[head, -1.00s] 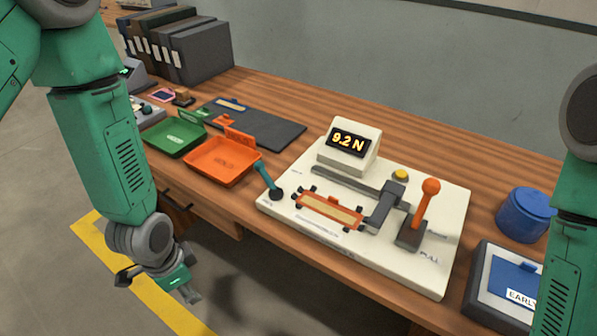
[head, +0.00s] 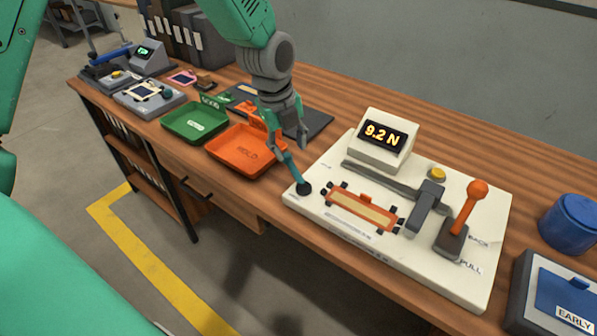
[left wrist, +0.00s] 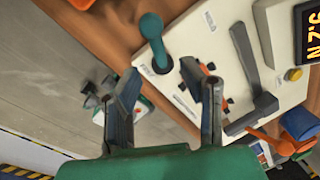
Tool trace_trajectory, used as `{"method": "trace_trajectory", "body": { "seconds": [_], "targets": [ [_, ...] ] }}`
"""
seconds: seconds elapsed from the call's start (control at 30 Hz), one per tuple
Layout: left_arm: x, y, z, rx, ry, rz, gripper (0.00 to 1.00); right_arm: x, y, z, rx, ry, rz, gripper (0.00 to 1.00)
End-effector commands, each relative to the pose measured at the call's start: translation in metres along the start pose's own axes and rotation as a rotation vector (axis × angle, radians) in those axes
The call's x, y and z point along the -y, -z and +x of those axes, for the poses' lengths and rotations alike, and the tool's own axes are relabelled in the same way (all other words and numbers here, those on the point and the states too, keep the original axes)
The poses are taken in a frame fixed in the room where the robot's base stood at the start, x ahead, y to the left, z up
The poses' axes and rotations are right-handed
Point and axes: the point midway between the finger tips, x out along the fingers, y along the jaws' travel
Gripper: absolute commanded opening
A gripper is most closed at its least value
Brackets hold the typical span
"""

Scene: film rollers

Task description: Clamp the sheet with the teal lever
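The teal lever (head: 291,168) stands tilted on a dark round pivot (head: 303,188) at the left corner of the cream tester board (head: 455,272). Beside it, a tan sheet strip (head: 360,207) lies in an orange frame with dark clips. My left gripper (head: 288,146) is at the lever's upper end in the head view; contact cannot be told. In the left wrist view the teal lever (left wrist: 152,38) lies beyond the two spread fingers of the left gripper (left wrist: 165,85), with nothing between them. A dark claw-like part, probably my right gripper (left wrist: 98,100), shows small over the floor.
The board carries a display (head: 384,137) reading 9.2 N, a grey clamp block (head: 428,205) and an orange-knobbed lever (head: 470,210). An orange tray (head: 243,152) and a green tray (head: 193,123) lie left. A blue pot (head: 570,222) stands right.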

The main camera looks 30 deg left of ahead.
Motion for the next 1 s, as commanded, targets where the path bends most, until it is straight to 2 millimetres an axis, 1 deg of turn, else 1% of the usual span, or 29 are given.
{"method": "trace_trajectory", "body": {
  "seconds": [0.03,0.1,0.2,0.33,0.5,0.83,0.87,0.9,0.93,1.0],
  "targets": [
    [-0.002,0.0,0.015,-0.001,-0.005,0.0,0.36,0.0,0.0,0.004,0.0,0.0,0.0,0.47],
    [-0.002,0.001,0.03,-0.002,-0.005,-0.001,0.36,0.0,0.0,0.006,0.0,0.0,0.0,0.47],
    [-0.001,0.0,0.049,-0.001,-0.002,-0.001,0.36,0.0,-0.001,0.009,0.0,0.0,0.0,0.47],
    [-0.001,0.001,0.068,0.0,-0.002,-0.001,0.36,0.0,-0.001,0.011,0.0,0.0,0.0,0.47],
    [0.0,0.001,0.081,0.001,0.0,-0.001,0.36,0.0,-0.001,0.013,0.0,0.0,0.0,0.47],
    [0.0,0.001,0.083,0.001,0.001,-0.001,0.36,0.0,-0.001,0.013,0.0,0.0,0.0,0.47],
    [0.0,0.001,0.083,0.001,0.001,-0.001,0.25,0.0,-0.001,0.013,0.0,0.0,0.0,0.47],
    [0.0,0.001,0.083,0.001,0.001,-0.001,0.11,0.0,-0.001,0.013,0.0,0.0,0.0,0.47],
    [0.0,0.001,0.083,0.001,0.001,-0.001,0.01,0.0,-0.001,0.013,0.0,0.0,0.0,0.47],
    [0.0,0.0,0.083,0.001,0.001,-0.001,0.0,0.0,-0.001,0.013,0.0,0.0,0.0,0.47]
  ]
}}
